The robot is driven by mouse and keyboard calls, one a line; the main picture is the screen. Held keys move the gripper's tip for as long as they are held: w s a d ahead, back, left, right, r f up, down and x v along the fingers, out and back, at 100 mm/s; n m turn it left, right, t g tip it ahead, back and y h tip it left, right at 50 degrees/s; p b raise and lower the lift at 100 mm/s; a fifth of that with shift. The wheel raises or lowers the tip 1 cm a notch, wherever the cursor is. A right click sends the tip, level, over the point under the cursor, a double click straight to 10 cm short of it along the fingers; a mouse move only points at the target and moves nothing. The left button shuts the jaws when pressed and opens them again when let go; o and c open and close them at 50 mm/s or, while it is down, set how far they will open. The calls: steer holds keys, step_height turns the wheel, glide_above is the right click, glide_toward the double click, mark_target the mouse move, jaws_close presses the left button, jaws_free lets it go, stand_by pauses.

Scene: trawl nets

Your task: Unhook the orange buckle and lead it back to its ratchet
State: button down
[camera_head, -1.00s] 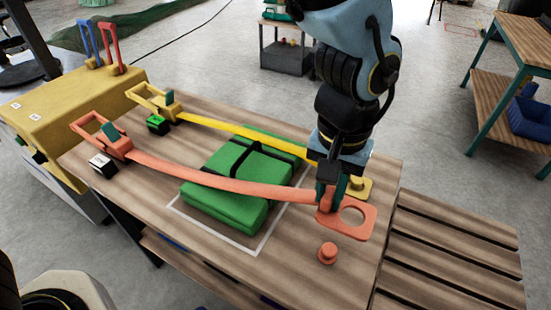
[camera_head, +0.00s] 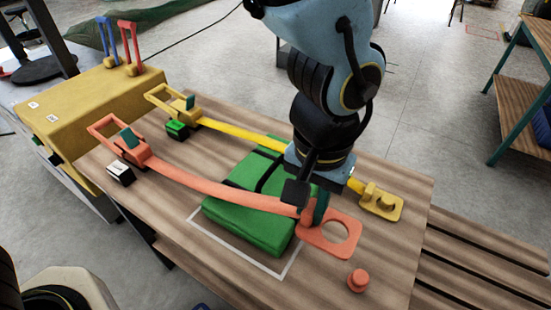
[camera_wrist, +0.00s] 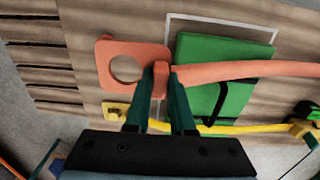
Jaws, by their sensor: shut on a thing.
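The orange buckle (camera_head: 330,239), a flat plate with a round hole, is at the right end of the orange strap (camera_head: 215,191). My gripper (camera_head: 314,208) is shut on the buckle's raised tab, and it also shows in the wrist view (camera_wrist: 161,90). The buckle is off the orange peg (camera_head: 358,281), which stands bare on the table to its lower right. The strap runs left across the green bundle (camera_head: 245,222) to the orange ratchet (camera_head: 122,144), whose handle frame is raised.
A white block (camera_head: 120,173) and a green block (camera_head: 177,130) sit beside the ratchets. A yellow cabinet (camera_head: 85,110) adjoins the table at left.

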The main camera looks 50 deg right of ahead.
steer(key=w+a+p, duration=0.4)
steer(key=w, duration=1.4)
steer(key=w+a+p, duration=0.3)
steer(key=w+p, duration=0.2)
steer(key=w, duration=1.4)
step_height(320, 180, down, 12)
steer(key=b, duration=1)
steer(key=shift+s+f+b, duration=0.15)
steer(key=shift+f+b, duration=0.1)
steer(key=shift+b, duration=0.05)
steer(key=c, duration=0.7)
jaws_free()
step_height(320, 180, up, 11)
steer(key=a+r+n, duration=0.1)
steer(key=a+n, duration=0.4)
steer(key=a, duration=0.3)
steer(key=w+a+r+n+t, duration=0.1)
steer(key=a+n, duration=0.3)
steer(key=a, duration=0.5)
steer(key=a+r+n+b, duration=0.1)
steer(key=a+n, duration=0.4)
steer(key=a, duration=0.3)
steer(key=shift+w+a+r+n+t, duration=0.15)
steer(key=shift+a+r+n+t, duration=0.05)
steer(key=shift+r+n+t, duration=0.15)
